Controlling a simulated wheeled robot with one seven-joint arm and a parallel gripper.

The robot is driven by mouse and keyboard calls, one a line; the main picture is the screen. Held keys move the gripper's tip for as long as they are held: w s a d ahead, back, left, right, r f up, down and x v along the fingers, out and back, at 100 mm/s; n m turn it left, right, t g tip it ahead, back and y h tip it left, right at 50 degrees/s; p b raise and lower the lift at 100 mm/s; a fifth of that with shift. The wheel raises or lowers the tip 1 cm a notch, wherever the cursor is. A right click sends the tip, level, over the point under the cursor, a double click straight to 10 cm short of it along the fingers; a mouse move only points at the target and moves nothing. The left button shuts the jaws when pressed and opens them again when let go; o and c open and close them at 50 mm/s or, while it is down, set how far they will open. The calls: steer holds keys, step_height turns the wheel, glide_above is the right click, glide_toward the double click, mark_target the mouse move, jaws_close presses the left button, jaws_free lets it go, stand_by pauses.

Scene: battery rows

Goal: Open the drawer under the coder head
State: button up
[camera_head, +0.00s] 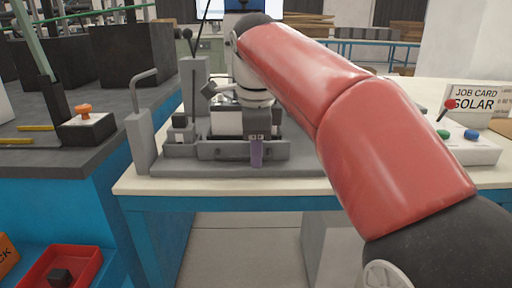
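The coder is a grey machine (187,95) on a grey base plate on the cream-topped bench. At its front, low down, is a wide grey drawer-like front (222,151). My gripper (258,121) is low at the machine's front, just above the tab. The coder head is largely hidden by my wrist.
A blue bench (75,192) with a dark top stands at left, with an orange-knobbed box (86,125) on it and a red tray (62,270) below. At right are a white button box (462,146) and a job card (474,101). Floor in front is clear.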

step_height(320, 180, up, 8)
steer(key=s+p, duration=0.1)
steer(key=p, duration=0.1)
steer(key=shift+s+f, duration=0.15)
steer(key=shift+s, duration=0.1)
steer(key=s+d+f+n+t, duration=0.1)
steer(key=s+d+f+n, duration=0.5)
steer(key=s+f+n, duration=0.3)
steer(key=s+d+f+n+t, duration=0.2)
steer(key=s+d+f+n, duration=0.5)
steer(key=f, duration=0.8)
steer(key=shift+s+n, duration=1.1)
